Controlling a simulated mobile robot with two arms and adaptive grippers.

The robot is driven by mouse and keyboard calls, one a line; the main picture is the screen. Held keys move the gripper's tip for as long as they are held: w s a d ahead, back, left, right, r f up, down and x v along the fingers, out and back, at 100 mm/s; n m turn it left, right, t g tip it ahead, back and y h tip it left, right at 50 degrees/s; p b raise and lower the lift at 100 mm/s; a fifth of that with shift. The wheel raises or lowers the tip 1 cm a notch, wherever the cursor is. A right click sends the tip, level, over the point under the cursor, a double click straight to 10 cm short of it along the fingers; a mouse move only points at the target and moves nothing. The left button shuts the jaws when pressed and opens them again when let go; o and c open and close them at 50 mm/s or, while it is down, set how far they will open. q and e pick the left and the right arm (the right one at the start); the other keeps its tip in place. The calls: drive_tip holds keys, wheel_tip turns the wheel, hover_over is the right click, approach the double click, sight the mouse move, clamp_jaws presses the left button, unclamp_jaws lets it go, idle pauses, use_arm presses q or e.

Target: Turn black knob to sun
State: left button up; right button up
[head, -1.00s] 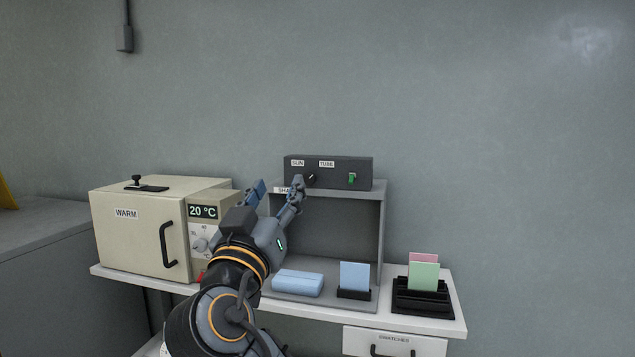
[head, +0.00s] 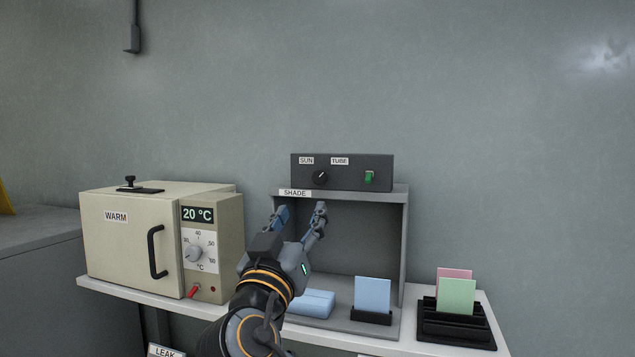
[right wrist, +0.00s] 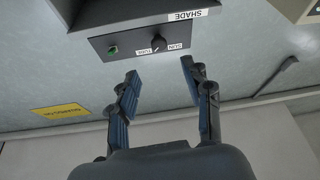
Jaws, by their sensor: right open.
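The black knob (head: 320,177) sits on the front of a dark control box, below and between the labels SUN (head: 306,160) and TUBE (head: 340,161). Its white pointer line is tilted toward the upper right, on the TUBE side. In the right wrist view the knob (right wrist: 158,43) shows upside down beyond the fingertips. My right gripper (head: 301,210) is open and empty, below and a little left of the knob, in front of the shade box. Its fingers also show apart in the right wrist view (right wrist: 160,70). My left gripper is not in view.
A green switch (head: 370,177) is right of the knob on the same box. The grey SHADE box (head: 403,240) stands beneath, with a blue block (head: 314,304) and a blue card (head: 373,294). A beige WARM oven (head: 125,245) stands left, a black card rack (head: 455,328) right.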

sight(318, 177)
drive_tip(key=p+x, duration=0.2)
drive_tip(key=x, duration=0.3)
drive_tip(key=p+x, duration=0.3)
drive_tip(key=x, duration=0.3)
drive_tip(key=shift+d+r, duration=0.15)
drive_tip(key=shift+r, duration=0.15)
drive_tip(key=shift+w, duration=0.1)
clamp_jaws()
